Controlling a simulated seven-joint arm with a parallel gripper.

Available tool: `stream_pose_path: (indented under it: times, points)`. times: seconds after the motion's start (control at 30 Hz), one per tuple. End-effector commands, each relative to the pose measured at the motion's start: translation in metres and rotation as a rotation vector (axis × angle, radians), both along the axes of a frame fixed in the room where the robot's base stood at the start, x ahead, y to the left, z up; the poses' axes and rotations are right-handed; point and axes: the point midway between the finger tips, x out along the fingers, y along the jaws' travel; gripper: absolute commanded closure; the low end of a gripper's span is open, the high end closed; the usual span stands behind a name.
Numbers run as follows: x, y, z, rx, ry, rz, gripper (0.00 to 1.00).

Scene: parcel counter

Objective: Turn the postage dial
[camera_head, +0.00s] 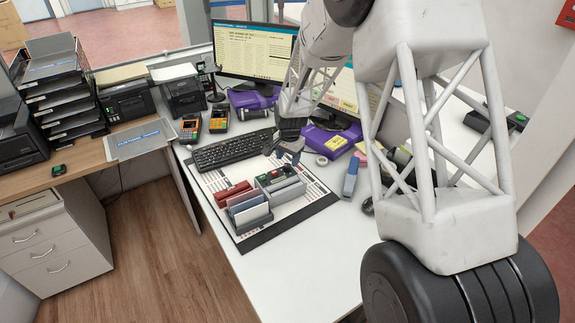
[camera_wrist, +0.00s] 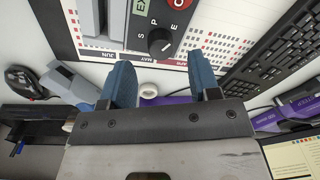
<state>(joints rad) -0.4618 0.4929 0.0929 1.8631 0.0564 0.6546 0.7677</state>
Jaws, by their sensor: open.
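The postage dial (camera_wrist: 160,42) is a round black knob with a white pointer line on a dark panel, with letters such as S, P and E around it. The panel is on a grey device that stands on the desk calendar, seen in the head view (camera_head: 281,186); the dial itself is too small to make out there. My gripper (camera_wrist: 160,66) is open, its two blue fingers spread apart and nothing between them. The dial lies just beyond the fingertips, about midway between them in the picture. In the head view my gripper (camera_head: 285,150) hangs by the device's far side.
A red stapler-like item (camera_head: 232,193) and a grey card holder (camera_head: 249,213) stand left of the device. A keyboard (camera_head: 234,149) lies behind. A blue-grey stapler (camera_head: 351,177) and a tape roll (camera_head: 322,160) are to the right. The desk front (camera_head: 310,265) is clear.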

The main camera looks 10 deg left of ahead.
Motion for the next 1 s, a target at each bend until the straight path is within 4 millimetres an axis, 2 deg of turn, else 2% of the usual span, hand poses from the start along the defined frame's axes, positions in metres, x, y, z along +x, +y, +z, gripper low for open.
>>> stream_pose_path:
  times: [0.1, 0.3, 0.77, 1.0]
  points:
    - [0.000, 0.000, -0.015, -0.002, 0.003, 0.000, 0.44]
    - [0.000, 0.001, -0.031, -0.002, 0.001, 0.000, 0.44]
    - [0.001, 0.002, -0.037, -0.001, -0.001, 0.000, 0.44]
    - [0.001, 0.002, -0.037, -0.001, -0.001, 0.000, 0.79]
